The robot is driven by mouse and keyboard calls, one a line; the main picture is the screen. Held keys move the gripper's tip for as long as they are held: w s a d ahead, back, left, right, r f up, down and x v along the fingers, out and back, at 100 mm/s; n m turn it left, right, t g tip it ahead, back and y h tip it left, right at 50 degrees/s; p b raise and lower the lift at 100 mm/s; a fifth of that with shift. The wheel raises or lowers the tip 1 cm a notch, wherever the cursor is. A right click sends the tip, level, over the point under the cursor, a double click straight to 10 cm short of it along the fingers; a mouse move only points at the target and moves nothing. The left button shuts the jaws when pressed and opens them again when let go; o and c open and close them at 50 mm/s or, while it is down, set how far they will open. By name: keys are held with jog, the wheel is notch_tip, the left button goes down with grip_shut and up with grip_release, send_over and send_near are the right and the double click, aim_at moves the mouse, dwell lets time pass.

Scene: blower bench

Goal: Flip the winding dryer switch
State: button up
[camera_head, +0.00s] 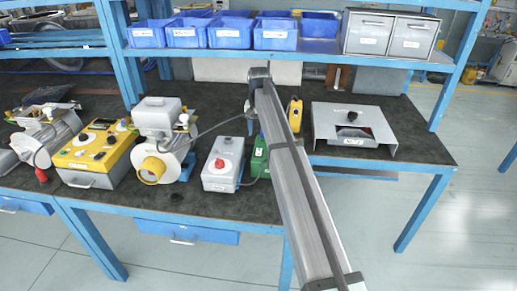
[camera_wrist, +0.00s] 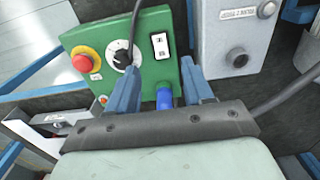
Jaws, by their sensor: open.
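A green control box (camera_wrist: 152,75) fills the middle of the wrist view. Its face carries a white rocker switch (camera_wrist: 159,45), a black dial (camera_wrist: 123,58) and a red mushroom button (camera_wrist: 84,62) on yellow. I cannot read which label names the winding dryer, or tell the rocker's position. My gripper (camera_wrist: 158,65) is open, its two blue-grey fingers apart in front of the box's lower part, with the rocker beyond the tips and nothing held. In the head view the green box (camera_head: 258,162) is partly hidden behind my arm, and the gripper is not clearly visible.
A blue plug (camera_wrist: 164,98) shows between the fingers. A grey housing with a round port (camera_wrist: 237,57) stands right of the box. A grey box with a red knob (camera_head: 222,165) and a blower with a yellow outlet (camera_head: 153,169) stand left. Cables run nearby.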

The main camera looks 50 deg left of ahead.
aim_at(259, 153)
notch_tip(259, 153, down, 9)
jog(key=shift+f, duration=0.1)
dwell(0.3)
grip_shut()
dwell(0.5)
